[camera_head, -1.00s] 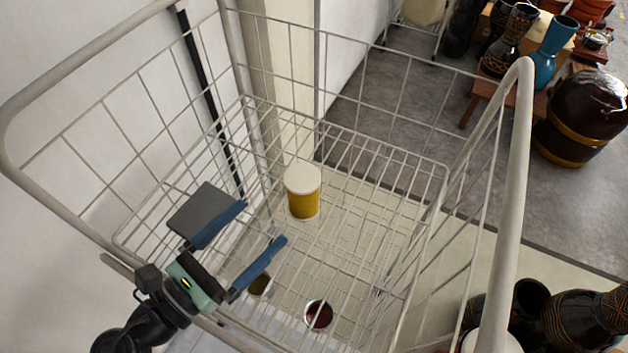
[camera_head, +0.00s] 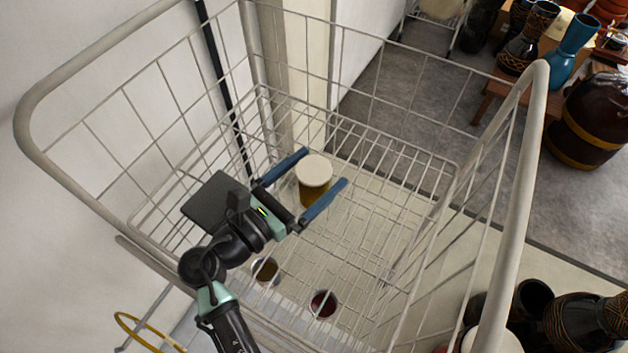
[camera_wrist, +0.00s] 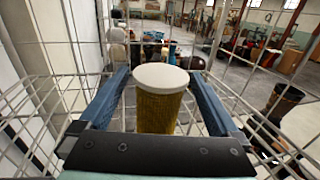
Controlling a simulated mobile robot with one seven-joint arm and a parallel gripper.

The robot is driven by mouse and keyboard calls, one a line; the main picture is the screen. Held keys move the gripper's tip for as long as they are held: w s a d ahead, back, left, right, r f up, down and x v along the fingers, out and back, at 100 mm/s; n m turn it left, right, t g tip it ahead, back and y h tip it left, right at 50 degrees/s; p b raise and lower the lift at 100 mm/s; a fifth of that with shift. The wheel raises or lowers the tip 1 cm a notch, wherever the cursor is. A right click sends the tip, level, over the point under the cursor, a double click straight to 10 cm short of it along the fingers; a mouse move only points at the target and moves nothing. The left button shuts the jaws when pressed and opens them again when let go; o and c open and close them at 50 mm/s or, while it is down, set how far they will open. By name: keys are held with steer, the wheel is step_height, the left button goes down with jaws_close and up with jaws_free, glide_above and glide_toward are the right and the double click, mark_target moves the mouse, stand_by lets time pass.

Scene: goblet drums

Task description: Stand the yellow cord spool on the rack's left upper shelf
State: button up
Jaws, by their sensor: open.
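The yellow cord spool (camera_head: 314,182) has a white top and stands upright on a wire shelf (camera_head: 375,215) of the white wire rack. My gripper (camera_head: 326,171) is open, with one blue finger on each side of the spool. In the wrist view the spool (camera_wrist: 159,100) stands between the two fingers of my gripper (camera_wrist: 160,82), with a visible gap on both sides. The spool's lower end is hidden by the gripper body in the wrist view. A dark grey block (camera_head: 216,201) also shows beside the gripper; I cannot tell what it is.
White wire walls with a thick rim (camera_head: 522,160) enclose the shelf. Through the wires, a dark-red round thing (camera_head: 323,304) and a brownish one (camera_head: 265,270) show lower down. Several drums (camera_head: 580,325) stand outside at the lower right. A yellow ring (camera_head: 150,330) hangs at the lower left.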

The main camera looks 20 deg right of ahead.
jaws_close()
stand_by(0.4)
steer(key=shift+r, duration=0.15)
